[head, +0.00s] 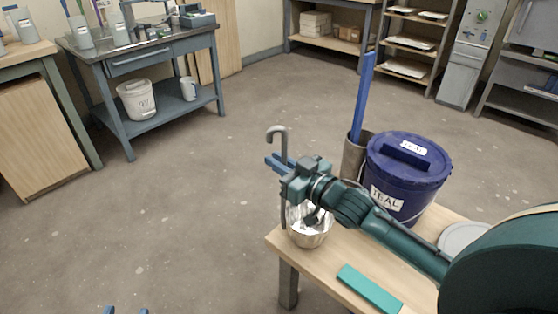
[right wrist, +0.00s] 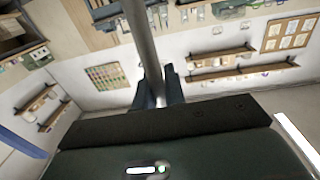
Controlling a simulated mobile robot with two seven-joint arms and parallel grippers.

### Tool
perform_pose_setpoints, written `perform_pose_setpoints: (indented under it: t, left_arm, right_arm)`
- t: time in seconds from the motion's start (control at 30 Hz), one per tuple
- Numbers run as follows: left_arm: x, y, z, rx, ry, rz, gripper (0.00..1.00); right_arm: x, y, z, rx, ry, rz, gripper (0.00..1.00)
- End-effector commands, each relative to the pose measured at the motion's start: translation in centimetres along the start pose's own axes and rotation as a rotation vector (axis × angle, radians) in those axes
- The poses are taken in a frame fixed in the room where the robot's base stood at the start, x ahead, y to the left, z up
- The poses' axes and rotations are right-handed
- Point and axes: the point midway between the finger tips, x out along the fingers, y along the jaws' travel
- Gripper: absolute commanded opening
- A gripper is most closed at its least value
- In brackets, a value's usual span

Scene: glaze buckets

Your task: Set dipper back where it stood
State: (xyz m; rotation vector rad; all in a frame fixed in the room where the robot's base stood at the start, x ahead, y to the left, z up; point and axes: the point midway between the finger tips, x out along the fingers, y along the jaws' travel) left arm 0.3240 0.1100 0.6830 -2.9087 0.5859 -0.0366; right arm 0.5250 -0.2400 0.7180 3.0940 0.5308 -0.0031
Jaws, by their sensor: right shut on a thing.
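The dipper (head: 283,143) has a grey hooked handle and stands roughly upright in my right gripper (head: 279,164). The right gripper is shut on this handle. In the right wrist view, the dipper's rod (right wrist: 142,42) runs between the fingers of the right gripper (right wrist: 157,90). A shiny ribbed cup (head: 311,236) shows beside the handle's lower end, at the near left corner of the wooden table (head: 345,250). I cannot tell whether the cup is joined to the handle or touches the table. Two tips of my left gripper (head: 126,311) show apart at the bottom edge, empty.
A lidded blue bucket (head: 400,175) labelled TEAL stands on the table, beside a brown cylinder (head: 354,158) holding a blue stick (head: 363,95). A teal bar (head: 369,288) and a pale disc (head: 464,240) lie there too. Floor left of the table is clear.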

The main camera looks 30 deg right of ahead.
Motion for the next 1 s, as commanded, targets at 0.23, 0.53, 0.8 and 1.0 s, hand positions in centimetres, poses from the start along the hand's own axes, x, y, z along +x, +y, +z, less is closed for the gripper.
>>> perform_pose_setpoints:
  t: [0.23,0.53,0.8,1.0]
  left_arm:
    - [0.0,0.0,0.1,0.001,0.0,0.0,0.36]
    - [0.0,0.0,0.3,0.001,-0.002,0.0,0.36]
    - [0.0,0.1,0.4,0.001,-0.003,0.0,0.36]
    - [0.0,0.1,0.4,0.001,-0.003,0.0,0.36]
  right_arm:
    - [0.0,0.0,0.0,-0.001,0.002,0.0,0.0]
    - [0.0,0.0,0.6,0.0,0.001,0.0,0.0]
    - [0.0,0.0,0.9,0.0,0.001,0.0,0.19]
    - [0.0,0.0,0.9,0.0,0.001,0.0,0.35]
